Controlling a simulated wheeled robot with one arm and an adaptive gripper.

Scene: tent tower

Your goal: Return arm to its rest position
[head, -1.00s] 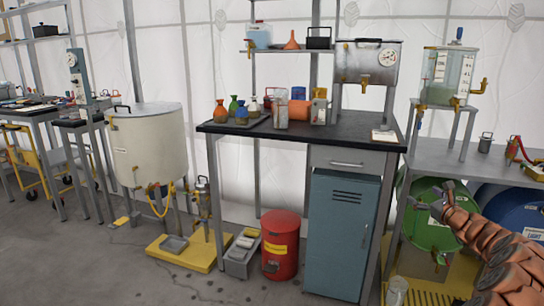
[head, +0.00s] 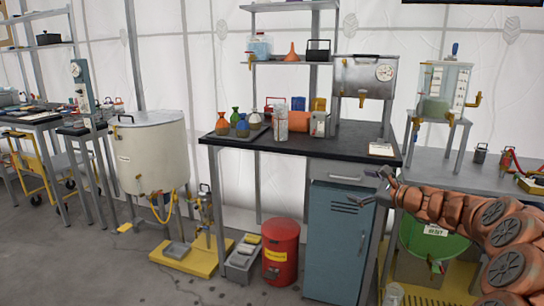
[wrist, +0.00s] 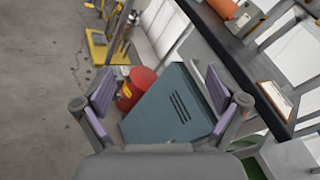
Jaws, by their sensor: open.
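My gripper (head: 378,187) is at the right in the head view, in front of the workbench's right end, with my orange-brown arm reaching in from the right edge. In the wrist view my gripper (wrist: 162,103) has its two purple-padded fingers spread wide with nothing held between them. Beyond the fingers is the blue-grey locker cabinet (wrist: 165,108), which also stands under the bench in the head view (head: 333,240). I cannot tell how far the fingertips are from it.
The black-topped bench (head: 345,141) holds several flasks and a clipboard (head: 381,149). A red bin (head: 281,253) stands left of the cabinet. A white tank (head: 150,155) is farther left. A green drum (head: 432,240) sits low behind my arm. Grey floor (head: 110,270) is clear at front left.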

